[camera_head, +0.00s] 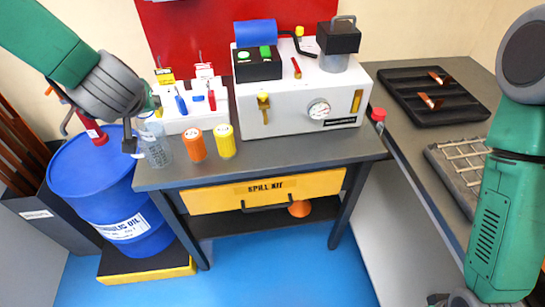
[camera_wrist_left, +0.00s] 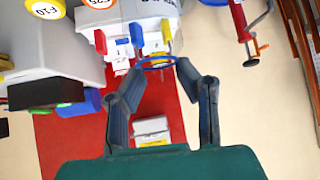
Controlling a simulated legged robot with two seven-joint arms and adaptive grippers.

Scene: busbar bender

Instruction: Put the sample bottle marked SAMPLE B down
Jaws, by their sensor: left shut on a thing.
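A clear bottle (camera_head: 158,153) is at the left front corner of the grey bench top (camera_head: 270,160). No marking on it can be read. My left gripper (camera_head: 137,140) is shut on it near its top, coming from the upper left. In the left wrist view a blue ring (camera_wrist_left: 156,62), seemingly the bottle's rim, lies between the fingertips of the left gripper (camera_wrist_left: 158,68). The bottle looks upright, and its base is close to the bench top; I cannot tell whether they touch.
An orange can (camera_head: 195,144) and a yellow can (camera_head: 225,141) stand just right of the bottle. Behind is a white rack (camera_head: 191,118) with coloured handles, and a white machine (camera_head: 300,100) with a gauge. A blue drum (camera_head: 93,180) stands left, below the bench's edge.

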